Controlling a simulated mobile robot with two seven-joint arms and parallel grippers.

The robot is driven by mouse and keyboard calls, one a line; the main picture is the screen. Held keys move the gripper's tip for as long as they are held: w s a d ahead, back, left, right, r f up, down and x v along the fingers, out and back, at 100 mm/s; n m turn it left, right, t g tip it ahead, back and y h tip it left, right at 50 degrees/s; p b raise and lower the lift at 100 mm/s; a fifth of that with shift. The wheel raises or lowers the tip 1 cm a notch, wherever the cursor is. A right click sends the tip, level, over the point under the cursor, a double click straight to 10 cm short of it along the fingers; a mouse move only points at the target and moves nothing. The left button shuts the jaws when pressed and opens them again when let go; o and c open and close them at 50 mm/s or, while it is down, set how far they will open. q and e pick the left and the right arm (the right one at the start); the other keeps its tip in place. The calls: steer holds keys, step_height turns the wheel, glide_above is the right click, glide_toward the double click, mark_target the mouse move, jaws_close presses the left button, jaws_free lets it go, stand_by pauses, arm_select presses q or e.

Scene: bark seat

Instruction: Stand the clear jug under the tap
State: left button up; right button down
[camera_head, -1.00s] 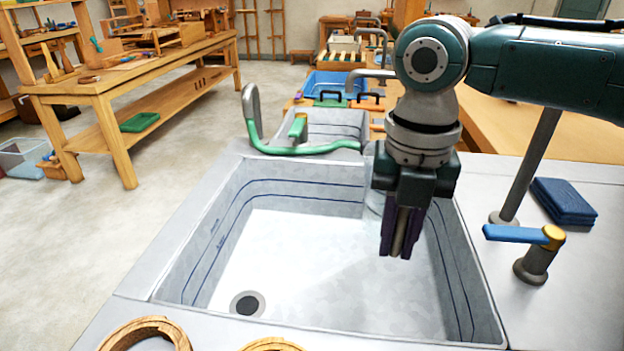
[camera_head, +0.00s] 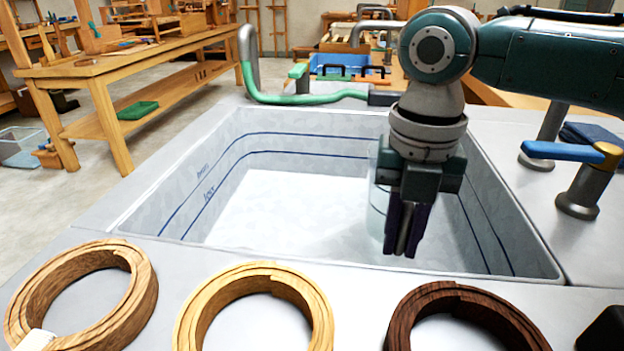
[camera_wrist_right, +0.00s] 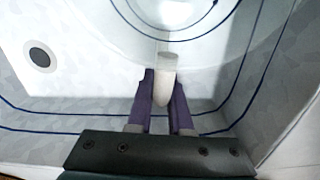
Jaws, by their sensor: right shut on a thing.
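The clear jug (camera_head: 379,190) is faint and see-through, inside the sink (camera_head: 225,160) near its right side, partly hidden behind my right gripper (camera_head: 408,245). That gripper points down and is shut on the jug's handle. In the right wrist view the pale handle (camera_wrist_right: 165,82) is between the purple fingers (camera_wrist_right: 162,105), with the jug's round body (camera_wrist_right: 178,14) beyond. Whether the jug touches the sink floor is unclear. A grey tap post (camera_head: 546,135) with a blue-levered valve (camera_head: 592,178) stands right of the sink; its top is hidden by my arm. My left gripper is not in view.
Three wooden rings (camera_head: 88,300), (camera_head: 255,300), (camera_head: 462,305) lie along the sink's near edge. A green hose (camera_head: 300,99) lies at its far edge. The sink's left part is open. A folded blue cloth (camera_head: 595,133) is at right. A drain (camera_wrist_right: 40,55) shows in the wrist view.

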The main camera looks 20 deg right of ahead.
steer(key=shift+f, duration=0.65)
stand_by(0.3)
steer(key=c, duration=0.8)
jaws_free()
steer(key=shift+o, duration=0.2)
step_height(320, 180, up, 10)
steer(key=shift+p, duration=1.2)
